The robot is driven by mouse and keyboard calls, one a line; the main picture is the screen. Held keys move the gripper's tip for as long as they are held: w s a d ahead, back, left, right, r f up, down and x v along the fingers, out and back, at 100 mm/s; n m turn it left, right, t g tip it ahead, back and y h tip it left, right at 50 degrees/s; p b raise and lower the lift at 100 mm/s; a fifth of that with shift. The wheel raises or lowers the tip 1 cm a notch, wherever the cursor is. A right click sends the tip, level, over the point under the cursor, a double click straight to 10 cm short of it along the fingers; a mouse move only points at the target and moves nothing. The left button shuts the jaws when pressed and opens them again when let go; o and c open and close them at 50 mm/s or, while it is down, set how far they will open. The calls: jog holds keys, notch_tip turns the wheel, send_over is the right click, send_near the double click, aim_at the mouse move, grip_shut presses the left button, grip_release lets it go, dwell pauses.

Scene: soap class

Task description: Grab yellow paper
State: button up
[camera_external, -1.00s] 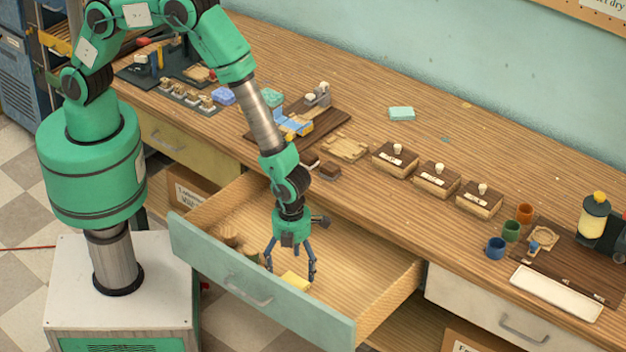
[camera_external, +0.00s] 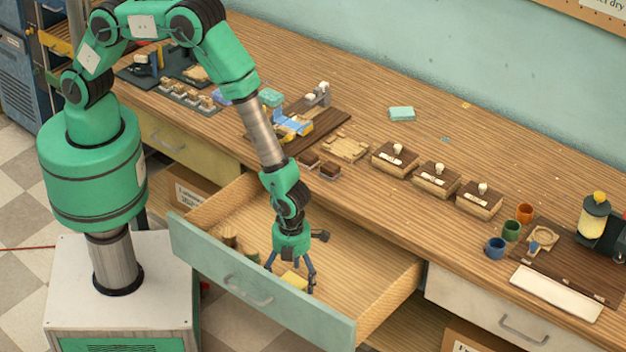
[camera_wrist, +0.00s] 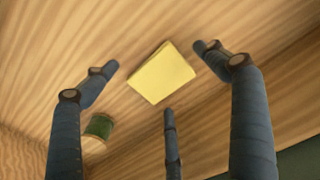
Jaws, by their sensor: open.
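The yellow paper (camera_external: 294,280) is a small square, pad-like piece lying on the floor of the open drawer, near its front panel. In the wrist view the yellow paper (camera_wrist: 161,73) lies tilted near the picture's middle. My gripper (camera_external: 291,276) is inside the drawer, pointing down just above the paper. Its blue-grey fingers are open. In the wrist view my gripper (camera_wrist: 160,75) has fingers spread to the left, right and below the paper, with gaps between them and it. Nothing is held.
The drawer's teal front panel (camera_external: 215,268) and wooden right wall (camera_external: 385,292) enclose the space. The drawer's right side is clear.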

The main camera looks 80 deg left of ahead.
aim_at(292, 282)
jog(key=c, duration=1.1)
jog(key=shift+r+p, duration=1)
jog(key=shift+r, duration=4)
